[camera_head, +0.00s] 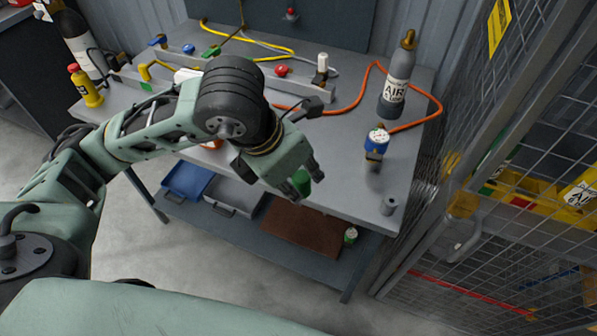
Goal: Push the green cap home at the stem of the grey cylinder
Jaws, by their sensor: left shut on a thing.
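The grey cylinder (396,92), marked AIR, stands upright at the back right of the bench, with a brass valve and stem (408,40) on top. My left gripper (309,184) is over the front edge of the bench, left of and nearer than the cylinder, and well apart from it. It is shut on the green cap (301,181), which is partly hidden by the fingers. The stem carries no green cap. My right gripper is not in view.
An orange hose (435,104) loops around the cylinder's foot. A mesh cage (510,150) borders the right. My left arm hides part of the bench.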

